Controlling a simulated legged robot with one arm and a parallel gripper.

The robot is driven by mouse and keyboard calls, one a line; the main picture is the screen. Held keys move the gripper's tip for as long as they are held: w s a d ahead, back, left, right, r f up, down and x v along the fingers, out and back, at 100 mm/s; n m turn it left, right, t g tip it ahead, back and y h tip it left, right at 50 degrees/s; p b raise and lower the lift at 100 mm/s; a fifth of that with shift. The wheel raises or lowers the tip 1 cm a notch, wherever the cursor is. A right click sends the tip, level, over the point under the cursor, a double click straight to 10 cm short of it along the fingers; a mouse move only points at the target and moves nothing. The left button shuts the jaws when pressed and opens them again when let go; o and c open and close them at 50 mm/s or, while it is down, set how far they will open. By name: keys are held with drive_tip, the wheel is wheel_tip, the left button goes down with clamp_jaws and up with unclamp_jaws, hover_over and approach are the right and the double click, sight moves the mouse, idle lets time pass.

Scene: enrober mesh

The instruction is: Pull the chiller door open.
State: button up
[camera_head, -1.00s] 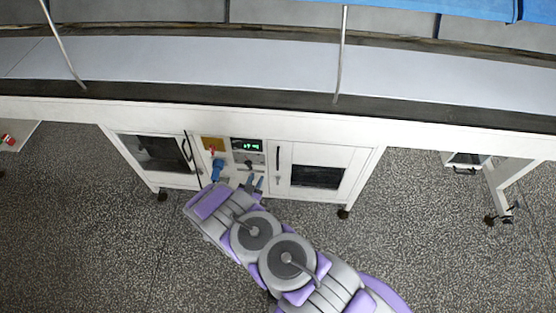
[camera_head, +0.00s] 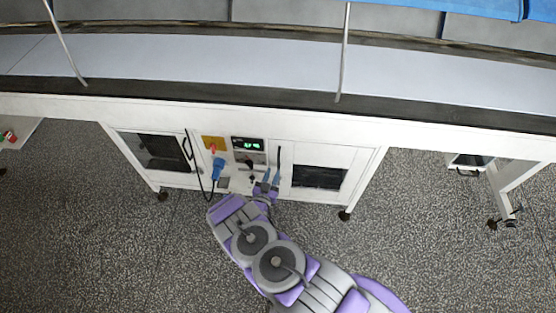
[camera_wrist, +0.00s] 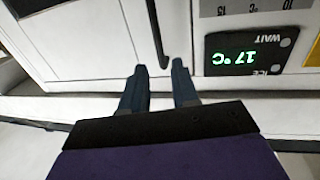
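The chiller door (camera_head: 342,158) is the white right-hand door with a dark window, and it looks shut. Its black upright bar handle (camera_head: 279,158) is on the door's left edge. In the wrist view the door (camera_wrist: 85,35) fills the upper left, and the handle (camera_wrist: 156,30) ends just ahead of the gap between my fingertips. My gripper (camera_head: 269,178) is open and empty below the handle. The wrist view shows its two dark fingers (camera_wrist: 160,70) spread apart. I cannot tell whether they touch anything.
A control panel with a lit green display (camera_head: 247,145), reading 17 °C in the wrist view (camera_wrist: 246,57), is left of the door. A blue plug (camera_head: 217,168) with a black cable is further left. Another windowed door (camera_head: 160,152) is at far left. Speckled floor (camera_head: 440,240) is clear.

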sight(284, 152)
drive_tip(key=b+x, duration=0.1)
drive_tip(key=x, duration=0.7)
drive_tip(key=shift+w, duration=0.35)
clamp_jaws()
